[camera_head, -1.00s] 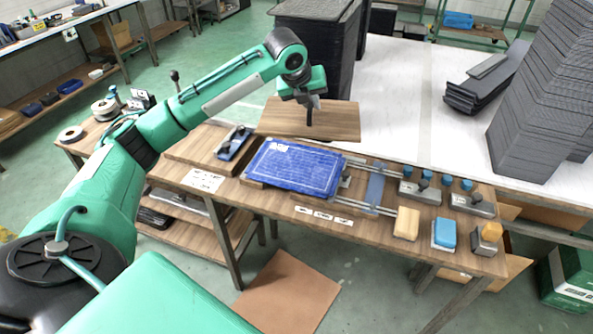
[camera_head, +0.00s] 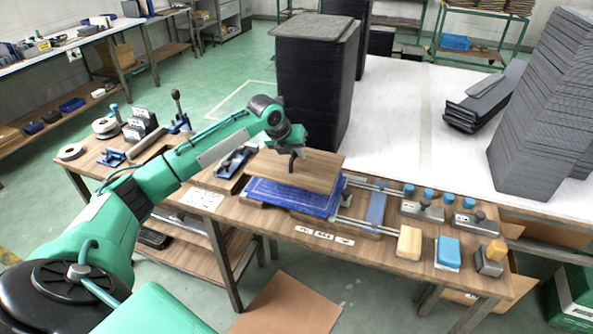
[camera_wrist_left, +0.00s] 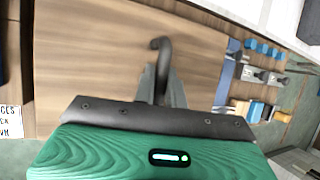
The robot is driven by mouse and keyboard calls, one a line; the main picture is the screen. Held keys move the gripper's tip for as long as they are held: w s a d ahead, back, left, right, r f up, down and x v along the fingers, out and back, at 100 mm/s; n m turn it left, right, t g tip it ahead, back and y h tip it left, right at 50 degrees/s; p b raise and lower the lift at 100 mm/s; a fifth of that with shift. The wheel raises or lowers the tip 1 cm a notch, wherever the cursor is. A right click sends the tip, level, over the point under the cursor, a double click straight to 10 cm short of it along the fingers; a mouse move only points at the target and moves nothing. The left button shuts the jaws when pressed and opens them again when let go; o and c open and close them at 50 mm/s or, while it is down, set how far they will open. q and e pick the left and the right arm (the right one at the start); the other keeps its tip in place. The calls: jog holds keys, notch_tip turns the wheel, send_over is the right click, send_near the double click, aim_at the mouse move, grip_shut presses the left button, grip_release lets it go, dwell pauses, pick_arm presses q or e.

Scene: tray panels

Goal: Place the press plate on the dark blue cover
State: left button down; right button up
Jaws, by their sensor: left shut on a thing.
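The press plate (camera_head: 305,170) is a flat wooden board with a dark hooked handle. My left gripper (camera_head: 293,157) is shut on that handle, and the board hangs level below it. The dark blue cover (camera_head: 290,200) lies on the bench under the plate; only its front strip and corners show. The plate overlaps most of the cover; I cannot tell whether they touch. In the left wrist view the plate (camera_wrist_left: 90,60) fills much of the picture, with the handle (camera_wrist_left: 160,50) rising between my fingers. My right gripper is not in view.
Rails with a blue bar (camera_head: 376,208) lie right of the cover. A wooden block (camera_head: 409,243), a blue block (camera_head: 447,252) and clamps stand at the bench's right end. A blue clamp (camera_head: 233,162) is at left. A tall dark stack (camera_head: 308,85) stands behind.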

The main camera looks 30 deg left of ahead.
aim_at(296, 170)
pick_arm(q)
notch_tip(296, 170, down, 7)
jog(key=shift+f, duration=0.1)
jog(key=c, duration=1.5)
grip_release()
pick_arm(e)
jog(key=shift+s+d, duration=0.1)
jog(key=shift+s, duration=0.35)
pick_arm(q)
jog(key=shift+o, duration=0.2)
jog(key=v, duration=1.1)
jog(key=shift+s+r, duration=0.1)
jog(key=shift+r, duration=0.15)
jog(key=shift+s+a+r, duration=0.1)
jog(key=shift+s+r, duration=0.05)
jog(key=shift+r, duration=0.1)
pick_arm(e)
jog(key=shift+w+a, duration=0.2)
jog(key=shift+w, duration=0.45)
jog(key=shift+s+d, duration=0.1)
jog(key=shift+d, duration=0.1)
